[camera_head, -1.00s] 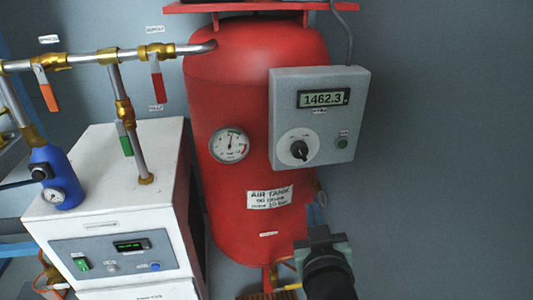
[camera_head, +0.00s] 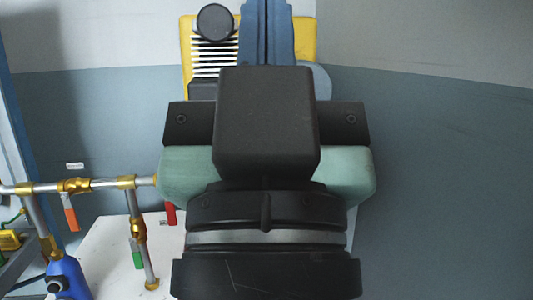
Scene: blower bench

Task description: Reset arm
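My gripper (camera_head: 266,20) and its wrist rise through the middle of the head view, close to the camera. Its two blue fingers stand side by side with only a thin dark line between them, so it looks shut. The fingertips run to the top edge of the picture, and nothing shows held between them. My arm hides most of what is behind it, including the red air tank and its gauge.
Behind the fingers is a yellow machine (camera_head: 309,38) with pale fins and a round black part (camera_head: 215,22). At lower left are metal pipes (camera_head: 100,184) with valves, a white cabinet (camera_head: 105,260) and a blue bottle-shaped part (camera_head: 68,277). The right side shows bare wall.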

